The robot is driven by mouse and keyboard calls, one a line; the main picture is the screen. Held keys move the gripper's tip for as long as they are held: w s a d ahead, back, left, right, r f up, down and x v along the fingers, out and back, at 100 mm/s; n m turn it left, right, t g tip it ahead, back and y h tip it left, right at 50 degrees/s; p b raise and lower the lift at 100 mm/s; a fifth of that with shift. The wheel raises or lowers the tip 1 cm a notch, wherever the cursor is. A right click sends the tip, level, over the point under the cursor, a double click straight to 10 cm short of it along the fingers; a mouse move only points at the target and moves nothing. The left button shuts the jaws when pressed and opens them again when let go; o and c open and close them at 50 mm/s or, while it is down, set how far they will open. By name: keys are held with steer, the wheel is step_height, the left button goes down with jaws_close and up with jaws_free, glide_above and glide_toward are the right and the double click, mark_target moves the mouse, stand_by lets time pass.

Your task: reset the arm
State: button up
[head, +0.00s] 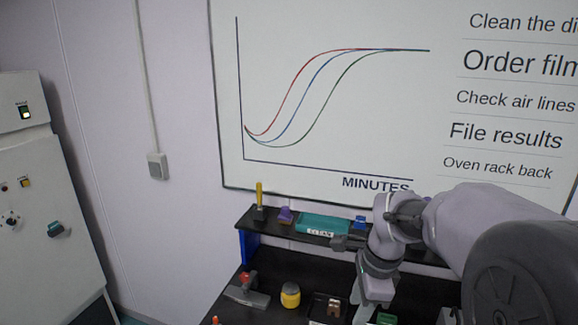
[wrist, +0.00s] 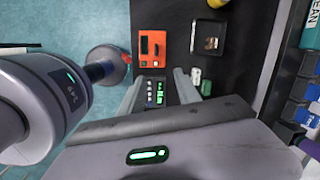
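My gripper (wrist: 160,75) points down over the black bench in the wrist view, its two grey fingers spread apart. A small keypad device with a green display (wrist: 155,91) shows in the gap between the fingers. It appears to lie on the bench below, not held. In the head view my arm comes in from the right and bends down to the gripper (head: 365,310) at the bottom edge. The fingertips are partly cut off there.
An orange-red device (wrist: 152,48) and a black tray (wrist: 194,36) with a small brown item lie beyond the fingers. A yellow-topped pot (head: 290,295) and a red-knobbed tool (head: 246,290) stand left. The rear shelf holds a teal box (head: 322,223). A whiteboard (head: 330,100) hangs behind.

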steer(key=s+a+f+n+t+b, duration=0.2)
steer(key=s+f+n+b, duration=0.5)
steer(key=s+b, duration=0.3)
steer(key=s+a+f+n+t+b, duration=0.2)
steer(key=s+f+n+b, duration=0.5)
steer(key=s+b, duration=0.2)
steer(key=shift+s+a+f+y+b, duration=0.25)
steer(key=shift+s+y+b, duration=0.05)
steer(key=shift+s+b, duration=0.15)
